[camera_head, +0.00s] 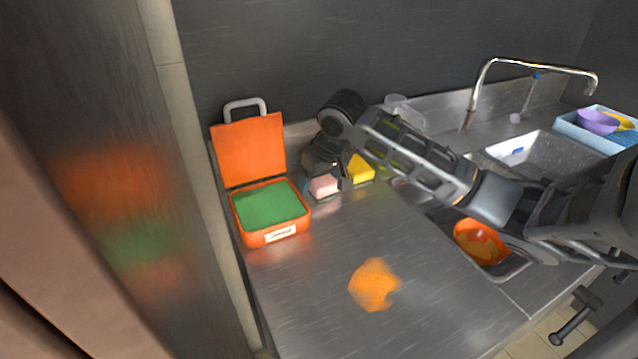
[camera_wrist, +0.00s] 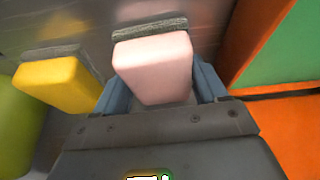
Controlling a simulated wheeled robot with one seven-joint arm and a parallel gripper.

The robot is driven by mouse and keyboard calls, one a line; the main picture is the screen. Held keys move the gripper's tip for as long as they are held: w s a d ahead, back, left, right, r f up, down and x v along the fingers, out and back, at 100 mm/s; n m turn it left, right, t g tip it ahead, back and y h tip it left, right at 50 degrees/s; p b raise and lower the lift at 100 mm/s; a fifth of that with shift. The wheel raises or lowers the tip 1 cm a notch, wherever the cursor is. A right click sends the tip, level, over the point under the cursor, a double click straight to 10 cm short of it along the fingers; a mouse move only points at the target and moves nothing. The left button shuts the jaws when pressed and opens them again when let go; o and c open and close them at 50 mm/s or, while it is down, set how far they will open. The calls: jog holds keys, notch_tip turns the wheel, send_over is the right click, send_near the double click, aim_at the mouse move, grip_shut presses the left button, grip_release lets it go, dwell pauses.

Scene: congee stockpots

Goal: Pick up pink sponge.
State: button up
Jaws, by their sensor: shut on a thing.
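The pink sponge (camera_head: 324,185) stands on the steel counter near the back wall, just right of the orange box. In the wrist view the pink sponge (camera_wrist: 155,68) has a grey scouring layer along its far edge. My gripper (camera_wrist: 155,95) has its blue-grey fingers on both sides of the pink sponge and is shut on it. In the head view my gripper (camera_head: 328,172) reaches down over the sponge, and the fingertips are partly hidden. I cannot tell whether the sponge is clear of the counter.
A yellow sponge (camera_head: 361,169) stands close to the right, with a green one (camera_wrist: 15,125) beyond it. An open orange box (camera_head: 270,236) with a green inside is at the left. An orange spill (camera_head: 374,284) marks the counter. An orange bowl (camera_head: 479,242) sits in a sink.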

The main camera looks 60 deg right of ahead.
dwell(0.3)
notch_tip(320, 180, up, 5)
jog(key=shift+f, duration=0.15)
jog(key=s+d+r+b, duration=0.1)
jog(key=s+d+r, duration=0.1)
jog(key=s, duration=0.3)
jog(key=s+d+r+b, duration=0.1)
jog(key=s+d+r, duration=0.1)
jog(key=s+r, duration=0.2)
jog(key=shift+s+d+r, duration=0.3)
jog(key=shift+s+r, duration=0.1)
jog(key=shift+s, duration=0.5)
